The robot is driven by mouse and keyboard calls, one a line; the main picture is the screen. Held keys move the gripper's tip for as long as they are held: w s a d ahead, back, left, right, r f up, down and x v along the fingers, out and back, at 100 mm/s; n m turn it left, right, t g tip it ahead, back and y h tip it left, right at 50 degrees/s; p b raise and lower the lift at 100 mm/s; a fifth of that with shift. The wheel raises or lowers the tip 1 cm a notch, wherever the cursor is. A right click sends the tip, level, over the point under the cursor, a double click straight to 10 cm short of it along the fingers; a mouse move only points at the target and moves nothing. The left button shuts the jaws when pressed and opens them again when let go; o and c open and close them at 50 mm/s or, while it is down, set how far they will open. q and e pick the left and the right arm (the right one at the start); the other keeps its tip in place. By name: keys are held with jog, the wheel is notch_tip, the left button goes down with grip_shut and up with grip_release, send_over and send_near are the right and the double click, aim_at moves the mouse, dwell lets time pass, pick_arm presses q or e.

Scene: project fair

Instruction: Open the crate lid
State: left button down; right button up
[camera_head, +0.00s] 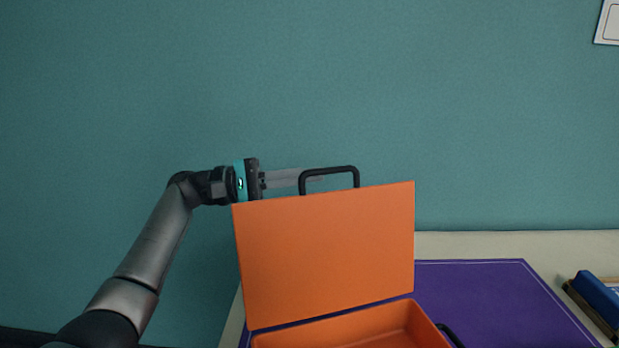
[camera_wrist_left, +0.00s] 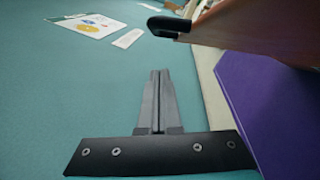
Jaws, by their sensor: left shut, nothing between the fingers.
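The orange crate (camera_head: 385,325) is open at the bottom of the head view, with only its upper part in view. Its orange lid (camera_head: 325,255) stands raised, close to upright. A black handle (camera_head: 330,170) sticks up from the lid's top edge. My left gripper (camera_head: 316,180) is behind the lid's top edge, its fingers pointing right and passing behind the handle. In the left wrist view the gripper (camera_wrist_left: 160,75) is shut and empty, apart from the lid (camera_wrist_left: 250,30) and the handle (camera_wrist_left: 168,26). My right gripper is not in view.
A purple mat (camera_head: 490,295) lies on the pale table (camera_head: 560,243) under the crate. A blue object (camera_head: 598,297) is at the right edge. The teal wall (camera_head: 480,110) stands behind. The mat right of the crate is clear.

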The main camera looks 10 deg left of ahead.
aim_at(309, 174)
pick_arm(q)
jog(key=shift+s+d+r, duration=0.15)
jog(key=shift+s+r, duration=0.1)
jog(key=shift+s, duration=0.2)
jog(key=shift+s+d+r, duration=0.1)
jog(key=shift+s+r, duration=0.15)
jog(key=shift+s, duration=0.2)
jog(key=shift+s+d+r, duration=0.3)
jog(key=shift+s+d, duration=0.05)
jog(key=shift+s, duration=0.15)
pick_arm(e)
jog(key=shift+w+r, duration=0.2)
pick_arm(q)
jog(key=shift+s, duration=0.1)
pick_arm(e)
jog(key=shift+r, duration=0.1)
